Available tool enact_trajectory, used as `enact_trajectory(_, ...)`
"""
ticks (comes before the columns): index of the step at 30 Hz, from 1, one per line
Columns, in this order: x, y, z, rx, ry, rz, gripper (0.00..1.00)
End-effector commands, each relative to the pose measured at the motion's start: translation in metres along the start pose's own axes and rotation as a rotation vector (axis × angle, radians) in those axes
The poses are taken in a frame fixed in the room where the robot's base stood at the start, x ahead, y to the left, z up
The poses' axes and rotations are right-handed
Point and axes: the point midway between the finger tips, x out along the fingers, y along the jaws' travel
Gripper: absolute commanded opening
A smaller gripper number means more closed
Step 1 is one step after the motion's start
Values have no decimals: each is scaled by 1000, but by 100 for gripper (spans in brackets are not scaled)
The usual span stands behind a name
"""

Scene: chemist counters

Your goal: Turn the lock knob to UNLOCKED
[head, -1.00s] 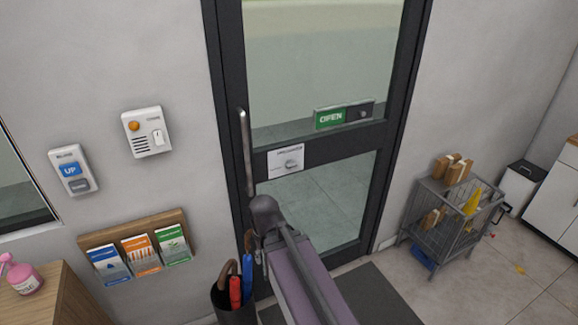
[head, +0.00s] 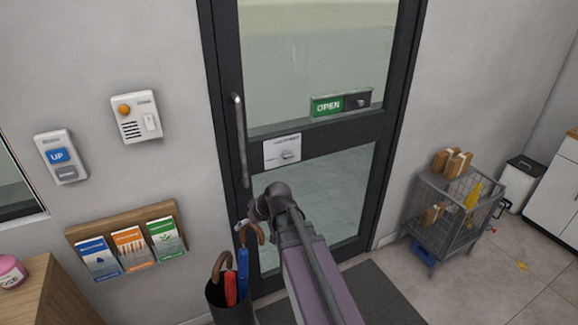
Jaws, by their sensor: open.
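The lock knob (head: 287,155) is a small grey knob on a white plate (head: 270,158) on the dark middle rail of the glass door. Text above the knob is too small to read surely. My arm reaches up from the bottom of the head view, and its end is below the plate. My gripper (head: 243,226) shows only in small part at the left of the arm's end, low before the door. It is open, apart from the knob. Most of its fingers are hidden or too small to make out.
A vertical door handle (head: 240,140) is left of the plate. A green OPEN sign (head: 328,106) is up and right. An umbrella stand (head: 228,305) stands below my gripper. A wire cart (head: 440,220) is at right. A leaflet rack (head: 90,231) and switches hang on the left wall.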

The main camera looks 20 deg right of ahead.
Motion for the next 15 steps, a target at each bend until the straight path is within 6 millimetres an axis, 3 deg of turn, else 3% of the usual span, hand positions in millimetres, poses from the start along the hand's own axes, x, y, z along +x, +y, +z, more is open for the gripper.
enact_trajectory(1, 14, 19, -10, -21, 78, -17, 100)
enact_trajectory(5, 19, 53, -41, -82, 285, -35, 100)
enact_trajectory(11, 11, 122, -80, -138, 596, 30, 100)
enact_trajectory(15, -4, 179, -96, -148, 788, 133, 100)
